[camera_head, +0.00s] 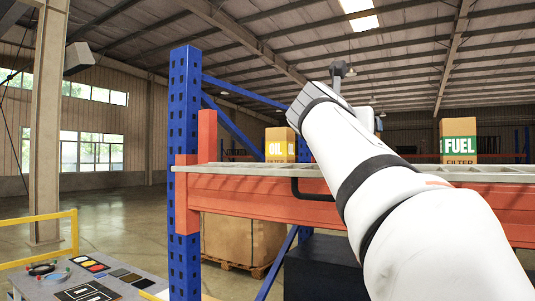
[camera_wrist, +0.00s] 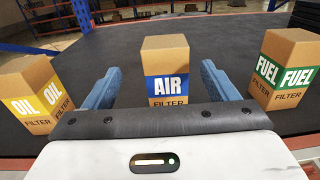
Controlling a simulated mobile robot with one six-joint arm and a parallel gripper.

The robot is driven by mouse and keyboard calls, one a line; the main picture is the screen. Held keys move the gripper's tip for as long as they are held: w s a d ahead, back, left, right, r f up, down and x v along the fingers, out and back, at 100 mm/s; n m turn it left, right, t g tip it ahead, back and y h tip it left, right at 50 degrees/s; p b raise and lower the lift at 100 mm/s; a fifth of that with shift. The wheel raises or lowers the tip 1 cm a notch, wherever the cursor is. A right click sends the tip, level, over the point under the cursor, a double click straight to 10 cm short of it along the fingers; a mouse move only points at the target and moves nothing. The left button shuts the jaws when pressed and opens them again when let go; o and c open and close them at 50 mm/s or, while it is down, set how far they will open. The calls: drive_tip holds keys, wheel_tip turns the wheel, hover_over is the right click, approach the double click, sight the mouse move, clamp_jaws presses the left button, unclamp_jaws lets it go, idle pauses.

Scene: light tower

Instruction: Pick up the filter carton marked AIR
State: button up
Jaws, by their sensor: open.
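The filter carton marked AIR (camera_wrist: 166,62) is a brown box with a blue label, standing upright on a dark shelf surface (camera_wrist: 220,40) in the wrist view. My gripper (camera_wrist: 160,82) is open, with one blue finger on each side of the AIR carton; I cannot tell whether they touch it. In the head view my arm hides the AIR carton and the gripper's fingers. The OIL carton (camera_wrist: 36,94), with a yellow label, stands left of the gripper. The FUEL carton (camera_wrist: 286,69), with a green label, stands to the right.
In the head view the OIL carton (camera_head: 280,145) and FUEL carton (camera_head: 458,140) stand on the rack's shelf, above an orange beam (camera_head: 260,202). A blue upright (camera_head: 185,170) rises at its left end. A table with small items (camera_head: 85,283) stands lower left.

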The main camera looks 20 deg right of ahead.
drive_tip(key=p+x, duration=0.2)
drive_tip(key=x, duration=0.6)
drive_tip(key=shift+s+d+p, duration=0.15)
drive_tip(key=shift+d+p, duration=0.1)
drive_tip(key=shift+p, duration=0.15)
drive_tip(key=c, duration=1.2)
